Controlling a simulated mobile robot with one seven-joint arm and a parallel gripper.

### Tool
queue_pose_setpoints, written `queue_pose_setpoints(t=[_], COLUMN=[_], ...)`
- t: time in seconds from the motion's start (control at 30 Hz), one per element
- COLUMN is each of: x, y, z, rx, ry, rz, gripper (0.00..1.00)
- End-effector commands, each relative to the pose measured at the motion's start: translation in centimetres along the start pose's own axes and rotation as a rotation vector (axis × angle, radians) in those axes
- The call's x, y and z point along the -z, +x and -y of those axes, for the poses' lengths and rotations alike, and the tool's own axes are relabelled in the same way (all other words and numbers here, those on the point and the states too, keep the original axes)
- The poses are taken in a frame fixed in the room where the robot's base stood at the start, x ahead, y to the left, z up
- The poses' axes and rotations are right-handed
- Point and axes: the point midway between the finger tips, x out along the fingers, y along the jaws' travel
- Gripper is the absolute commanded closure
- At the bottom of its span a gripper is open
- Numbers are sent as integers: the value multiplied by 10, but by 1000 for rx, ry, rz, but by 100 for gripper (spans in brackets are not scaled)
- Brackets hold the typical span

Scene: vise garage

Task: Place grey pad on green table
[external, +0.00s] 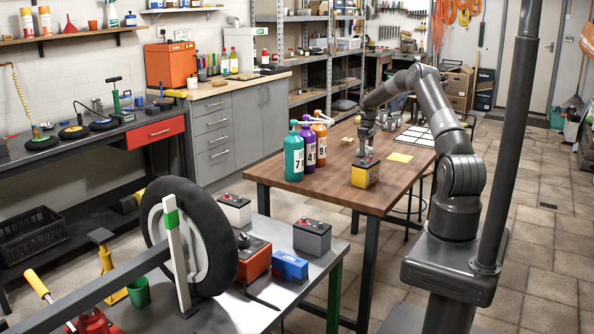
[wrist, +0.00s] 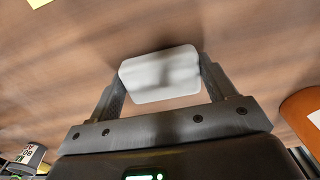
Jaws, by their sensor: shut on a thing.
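The grey pad (wrist: 160,74) is a pale, rounded block. In the wrist view it sits between the two fingers of my gripper (wrist: 162,85), which is shut on it. Brown wood shows below and around it; I cannot tell whether the pad touches the wood. In the external view my gripper (external: 365,150) is low over the wooden table, behind the yellow battery, and the pad is not clear there. The table with a green leg (external: 335,285) and a grey top (external: 318,262) stands in the foreground.
The wooden table (external: 400,180) carries three numbered bottles (external: 308,146), a yellow battery (external: 366,172) and a yellow note (external: 400,157). The grey top holds a wheel (external: 215,240), a grey battery (external: 312,236), a blue box (external: 290,266) and a red-orange device (external: 254,257). Its front right is bare.

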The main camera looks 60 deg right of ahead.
Motion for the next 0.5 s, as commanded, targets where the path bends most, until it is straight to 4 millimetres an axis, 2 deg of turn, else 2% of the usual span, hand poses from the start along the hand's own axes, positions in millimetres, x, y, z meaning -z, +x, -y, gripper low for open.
queue_pose_setpoints(t=[0.13, 0.17, 0.4, 0.5], x=[0, 0, 0, 0], y=[3, 3, 3, 3], z=[0, 0, 0, 0], rx=[0, 0, 0, 0], ry=[0, 0, 0, 0], rz=[0, 0, 0, 0], gripper=[46, 22, 2, 2])
